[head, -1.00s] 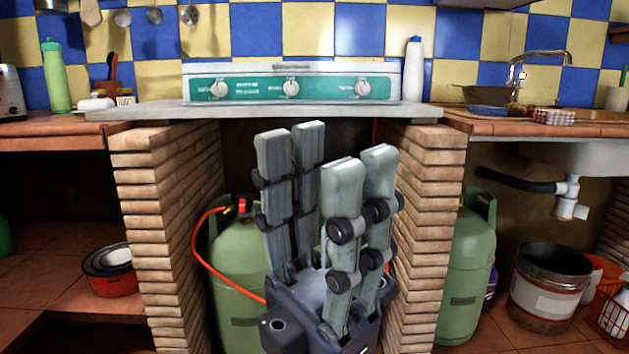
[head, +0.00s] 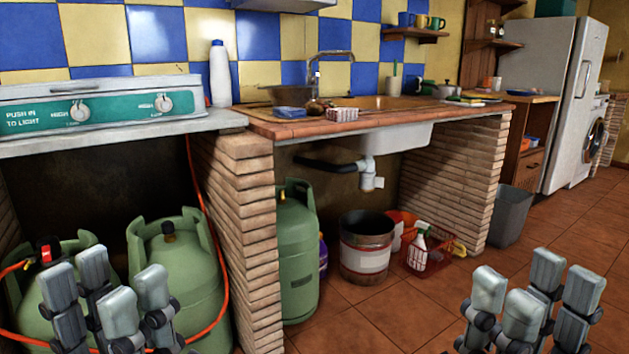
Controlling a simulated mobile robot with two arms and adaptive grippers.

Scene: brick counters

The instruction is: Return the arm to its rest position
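My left gripper (head: 104,292) is at the lower left of the head view, in front of the green gas cylinders under the stove. Its grey fingers point up and stand apart with nothing between them. My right gripper (head: 535,292) is at the lower right, above the tiled floor. Its fingers also point up, apart and empty. Both grippers are cut off by the lower picture edge, so the wrists and most of both arms are hidden.
A brick pillar (head: 243,230) stands between the stove (head: 115,110) and sink counter (head: 400,118). Under the sink are a gas cylinder (head: 298,255), a metal bucket (head: 366,247) and a red basket (head: 430,262). A grey bin (head: 511,215) and white fridge (head: 565,100) stand right. The floor (head: 400,320) is open in front.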

